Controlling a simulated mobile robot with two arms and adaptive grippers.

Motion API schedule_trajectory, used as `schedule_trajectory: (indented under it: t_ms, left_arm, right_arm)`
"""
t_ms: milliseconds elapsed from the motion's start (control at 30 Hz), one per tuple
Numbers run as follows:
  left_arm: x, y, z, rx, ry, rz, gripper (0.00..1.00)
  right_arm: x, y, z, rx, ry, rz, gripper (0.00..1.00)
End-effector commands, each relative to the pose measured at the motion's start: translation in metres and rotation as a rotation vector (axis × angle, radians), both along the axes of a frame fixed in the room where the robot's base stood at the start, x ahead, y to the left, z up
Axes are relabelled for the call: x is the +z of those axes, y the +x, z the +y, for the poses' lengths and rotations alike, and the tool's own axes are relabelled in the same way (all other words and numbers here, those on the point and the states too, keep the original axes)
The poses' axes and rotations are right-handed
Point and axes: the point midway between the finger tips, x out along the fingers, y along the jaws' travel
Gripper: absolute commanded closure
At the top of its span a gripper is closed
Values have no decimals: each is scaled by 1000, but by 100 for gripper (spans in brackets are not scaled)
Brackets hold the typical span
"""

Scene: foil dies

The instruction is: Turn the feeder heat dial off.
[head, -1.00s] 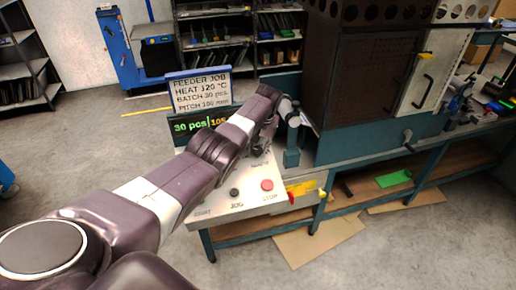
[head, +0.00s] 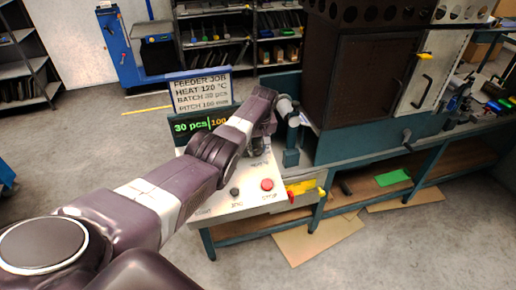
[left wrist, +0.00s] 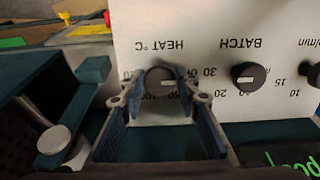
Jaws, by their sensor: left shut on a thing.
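The heat dial (left wrist: 158,77) is a dark round knob with a pale mark, on the light panel (left wrist: 205,50) under upside-down "HEAT °C" lettering. My left gripper (left wrist: 160,84) is shut on this dial, one blue-padded finger on each side, and the fingers partly cover the scale numbers. In the head view my left arm reaches over the control panel (head: 222,208) and hides the dial; the gripper's tips do not show there. My right gripper is in neither view.
The black batch dial (left wrist: 248,75) sits beside the heat dial. The red stop button (head: 267,184) and black jog button (head: 235,192) are nearer the panel's front. A job sign (head: 202,92) reading heat 120 °C stands above a green-lettered display (head: 200,127). A dark oven-like cabinet (head: 362,80) stands right.

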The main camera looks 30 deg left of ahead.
Motion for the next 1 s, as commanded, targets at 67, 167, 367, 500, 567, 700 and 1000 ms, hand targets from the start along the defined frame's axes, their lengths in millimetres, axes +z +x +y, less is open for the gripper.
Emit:
schedule_trajectory:
  t_ms: [67,167,367,500,567,700,1000]
  left_arm:
    - [0,0,-1,6,-2,-1,94]
    - [0,0,-1,8,-3,-2,94]
    - [0,0,-1,8,-3,-2,94]
    - [0,0,-1,7,-2,-1,58]
    - [0,0,0,7,-2,-1,53]
    - [0,0,0,6,-2,-1,53]
    - [6,0,-1,5,-2,-3,53]
  right_arm:
    - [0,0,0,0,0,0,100]
    - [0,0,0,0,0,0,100]
    - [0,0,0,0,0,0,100]
    - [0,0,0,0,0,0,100]
    - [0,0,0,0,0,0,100]
    - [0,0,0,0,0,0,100]
    - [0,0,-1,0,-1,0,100]
